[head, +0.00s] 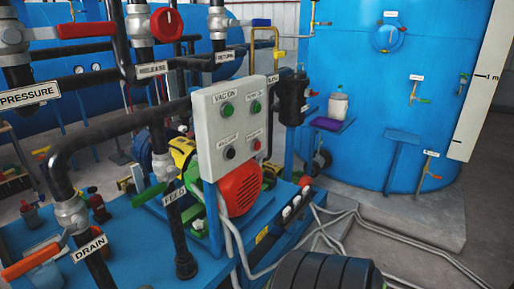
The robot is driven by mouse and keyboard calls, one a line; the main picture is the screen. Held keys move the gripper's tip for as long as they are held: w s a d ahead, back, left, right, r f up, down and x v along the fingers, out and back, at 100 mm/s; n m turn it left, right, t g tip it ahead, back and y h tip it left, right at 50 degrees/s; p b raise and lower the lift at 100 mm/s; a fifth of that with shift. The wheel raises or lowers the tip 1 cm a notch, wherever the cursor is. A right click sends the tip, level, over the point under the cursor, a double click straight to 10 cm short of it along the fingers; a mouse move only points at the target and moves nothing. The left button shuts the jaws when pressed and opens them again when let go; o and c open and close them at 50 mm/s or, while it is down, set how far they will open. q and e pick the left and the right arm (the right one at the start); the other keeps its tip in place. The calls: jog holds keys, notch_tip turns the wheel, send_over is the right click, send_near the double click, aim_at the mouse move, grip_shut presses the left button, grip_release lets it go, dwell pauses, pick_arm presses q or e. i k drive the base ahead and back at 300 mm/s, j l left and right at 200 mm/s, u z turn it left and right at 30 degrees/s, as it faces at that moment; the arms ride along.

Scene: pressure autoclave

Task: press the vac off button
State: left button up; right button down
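A grey control panel (237,130) stands upright near the middle of the head view. It has two green buttons on top and a black and a red button below. The label over the upper left green button (227,109) reads VAC ON. The black button (231,154) sits straight below it; its small tilted label is too blurred to read for sure. The upper right green button (256,107) and the lower right red button (257,144) also have labels that are hard to read. Neither of my grippers is in view.
Black pipes with valves and a DRAIN label (90,248) fill the left side. A red-orange motor cover (240,188) sits just under the panel. A dark ribbed cylinder (325,270) is at the bottom. A large blue tank (390,100) stands behind right. Hoses cross the floor at right.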

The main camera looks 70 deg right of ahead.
aim_at(230, 153)
jog(key=z, duration=1.95)
